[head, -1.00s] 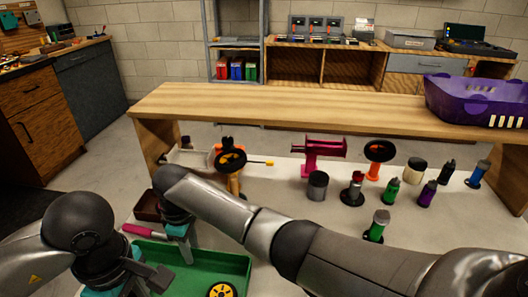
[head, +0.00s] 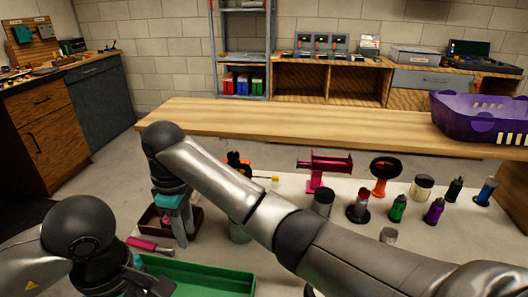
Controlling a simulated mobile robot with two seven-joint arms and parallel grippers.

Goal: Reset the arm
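My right arm reaches across from the lower right, and its gripper (head: 178,232) points down at the small dark brown tray (head: 196,213) on the low shelf. Something small and pink shows in that tray beside the fingers. I cannot tell whether the fingers are open or shut. My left arm comes in at the lower left, with its gripper (head: 150,284) low at the left end of the green tray (head: 215,276). Its fingertips are partly hidden, so its opening is unclear. A pink-handled tool (head: 150,245) lies between the brown and green trays.
A wooden bench top (head: 300,125) spans the middle, with a purple basket (head: 480,117) on its right end. On the white surface below stand a magenta stand (head: 318,172), an orange stand (head: 381,180) and several bottles. My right arm hides part of this surface.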

